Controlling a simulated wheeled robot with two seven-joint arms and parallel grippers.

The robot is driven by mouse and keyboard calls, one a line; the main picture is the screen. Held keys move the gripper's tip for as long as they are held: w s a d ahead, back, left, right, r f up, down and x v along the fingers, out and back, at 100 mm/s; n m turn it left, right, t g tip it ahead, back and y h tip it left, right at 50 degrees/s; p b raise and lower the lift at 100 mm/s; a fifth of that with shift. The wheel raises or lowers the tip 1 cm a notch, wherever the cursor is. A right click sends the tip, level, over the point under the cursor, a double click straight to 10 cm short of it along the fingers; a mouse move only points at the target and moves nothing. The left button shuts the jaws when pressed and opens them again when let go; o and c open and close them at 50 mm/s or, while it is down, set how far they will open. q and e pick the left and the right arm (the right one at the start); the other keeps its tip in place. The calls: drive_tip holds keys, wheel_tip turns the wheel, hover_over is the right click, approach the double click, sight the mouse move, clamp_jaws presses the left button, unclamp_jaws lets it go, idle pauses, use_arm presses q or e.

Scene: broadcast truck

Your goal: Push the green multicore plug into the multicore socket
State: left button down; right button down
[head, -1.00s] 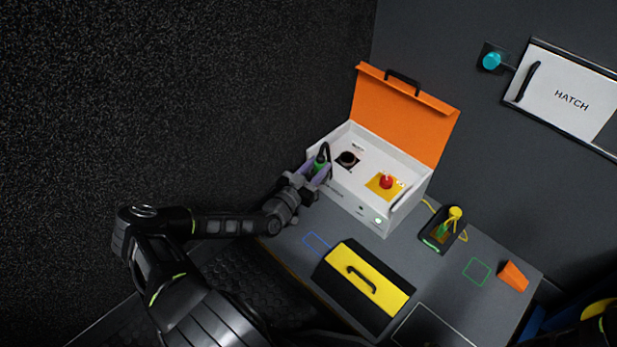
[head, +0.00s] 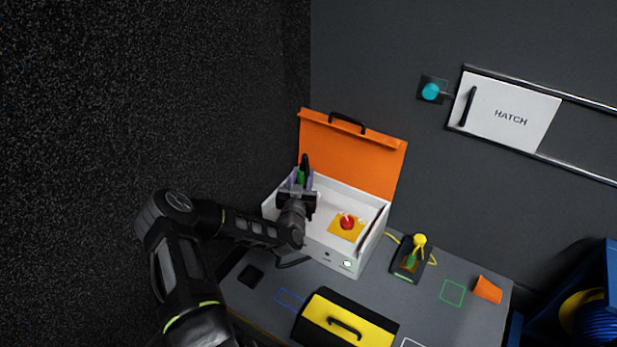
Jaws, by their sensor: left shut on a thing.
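The green multicore plug (head: 301,177) has a black upper end and stands roughly upright at the left of the white open case (head: 353,267). My left gripper (head: 301,182) is shut on the plug, over the left part of the case's panel. The multicore socket is hidden behind my gripper and wrist. I cannot tell whether the plug touches the socket. My right gripper is not in view.
The case has a raised orange lid (head: 352,155) and a red button (head: 347,222) on a yellow plate. A white hatch (head: 508,110) is on the wall.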

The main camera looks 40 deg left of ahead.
use_arm(q)
drive_tip(key=shift+r, duration=0.1)
drive_tip(key=shift+f+b, duration=2.35)
drive_tip(key=shift+f, duration=0.6)
drive_tip(key=shift+f+b, duration=1)
drive_tip(key=shift+f, duration=0.35)
drive_tip(key=shift+f+b, duration=0.2)
drive_tip(key=shift+b, duration=0.2)
drive_tip(key=c, duration=0.9)
unclamp_jaws()
